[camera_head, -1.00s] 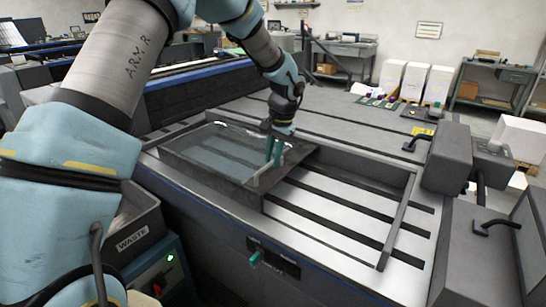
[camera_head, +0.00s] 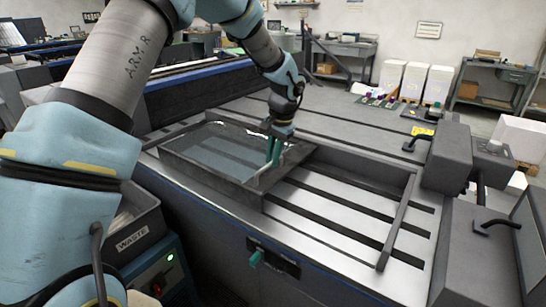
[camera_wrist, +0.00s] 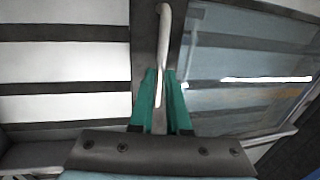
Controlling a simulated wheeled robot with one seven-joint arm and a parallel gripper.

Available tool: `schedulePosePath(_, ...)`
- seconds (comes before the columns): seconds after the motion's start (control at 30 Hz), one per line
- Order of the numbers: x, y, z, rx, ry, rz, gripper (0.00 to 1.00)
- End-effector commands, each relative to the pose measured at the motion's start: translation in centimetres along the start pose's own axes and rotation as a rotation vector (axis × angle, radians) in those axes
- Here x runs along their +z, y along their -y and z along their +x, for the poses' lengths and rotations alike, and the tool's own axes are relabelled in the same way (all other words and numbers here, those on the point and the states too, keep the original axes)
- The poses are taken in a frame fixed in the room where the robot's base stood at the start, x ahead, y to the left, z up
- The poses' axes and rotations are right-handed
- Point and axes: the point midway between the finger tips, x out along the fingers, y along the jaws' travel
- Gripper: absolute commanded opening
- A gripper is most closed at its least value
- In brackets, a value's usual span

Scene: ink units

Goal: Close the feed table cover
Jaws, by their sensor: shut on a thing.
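The feed table cover (camera_head: 215,152) is a clear panel in a dark frame, lying over the left part of the feed table in the head view. The right part of the feed table (camera_head: 330,205) is uncovered and shows white and dark stripes. My gripper (camera_head: 272,160) is at the cover's right edge. In the wrist view, the green fingers of my gripper (camera_wrist: 160,105) are shut on the pale upright bar of the cover handle (camera_wrist: 163,50). The clear cover panel (camera_wrist: 240,80) lies to the right there, the open striped bed to the left.
A dark bar (camera_head: 397,222) crosses the right end of the open bed. Dark machine blocks (camera_head: 452,155) stand at the right. A waste bin (camera_head: 135,225) is at the lower left. A green knob (camera_head: 255,258) sits on the front panel.

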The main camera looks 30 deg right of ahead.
Motion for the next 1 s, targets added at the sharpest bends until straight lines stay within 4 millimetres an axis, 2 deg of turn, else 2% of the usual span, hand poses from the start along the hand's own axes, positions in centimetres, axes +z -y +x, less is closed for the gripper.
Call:
schedulePosePath(0.47,0.0,-0.1,-0.1,0.0,-0.001,0.0,0.0)
schedulePosePath(0.63,-0.1,-1.4,-0.2,0.0,-0.002,0.003,0.0)
schedulePosePath(0.77,-0.1,-3.8,-0.6,0.0,-0.003,0.005,0.0)
schedulePosePath(0.87,-0.1,-6.6,-1.1,0.001,-0.004,0.007,0.0)
schedulePosePath(1.0,-0.1,-11.3,-2.0,0.001,-0.005,0.008,0.0)
